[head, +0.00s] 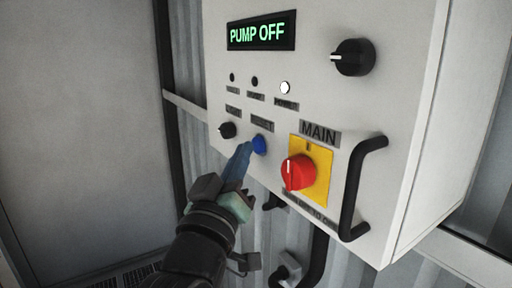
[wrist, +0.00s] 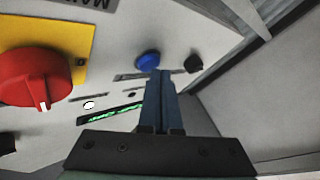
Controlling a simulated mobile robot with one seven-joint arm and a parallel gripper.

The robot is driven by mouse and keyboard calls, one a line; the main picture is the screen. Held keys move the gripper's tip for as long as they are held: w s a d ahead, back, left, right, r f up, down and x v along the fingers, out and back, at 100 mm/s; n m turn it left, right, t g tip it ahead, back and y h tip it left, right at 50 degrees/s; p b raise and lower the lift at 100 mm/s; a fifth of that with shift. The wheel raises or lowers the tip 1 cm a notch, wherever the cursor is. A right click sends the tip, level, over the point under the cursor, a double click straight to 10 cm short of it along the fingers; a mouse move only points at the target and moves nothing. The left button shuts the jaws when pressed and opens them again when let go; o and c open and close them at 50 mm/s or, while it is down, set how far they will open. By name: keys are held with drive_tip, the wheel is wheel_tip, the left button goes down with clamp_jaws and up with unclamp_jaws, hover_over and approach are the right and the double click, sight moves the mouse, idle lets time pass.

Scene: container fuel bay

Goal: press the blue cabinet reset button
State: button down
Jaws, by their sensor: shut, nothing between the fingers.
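The blue reset button (head: 260,144) is on the front of the white cabinet (head: 310,90), under a label that is partly readable. My gripper (head: 246,146) is shut and empty, with its fingertips just left of the button in the head view. In the wrist view the blue button (wrist: 148,61) shows just beyond the tips of my shut fingers (wrist: 160,73). I cannot tell whether the tips touch it. The cabinet display (head: 262,32) reads PUMP OFF.
A red MAIN rotary switch (head: 298,172) on a yellow plate and a black handle (head: 357,190) are right of the button. A small black knob (head: 227,130) is to its left. A larger black knob (head: 353,57) is at upper right. One white lamp (head: 285,88) is lit.

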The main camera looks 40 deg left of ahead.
drive_tip(key=shift+s+a, duration=0.15)
drive_tip(key=shift+s, duration=0.25)
drive_tip(key=shift+s+a+b, duration=0.3)
drive_tip(key=shift+s+a, duration=0.05)
drive_tip(key=shift+s, duration=0.4)
drive_tip(key=shift+s+a+b, duration=0.3)
drive_tip(key=shift+s, duration=0.5)
drive_tip(key=shift+s+a+b, duration=0.3)
drive_tip(key=shift+s+a, duration=0.05)
drive_tip(key=shift+s, duration=0.4)
drive_tip(key=s+a+b, duration=0.2)
drive_tip(key=s, duration=0.4)
drive_tip(key=shift+s+a, duration=0.25)
drive_tip(key=shift+a, duration=0.05)
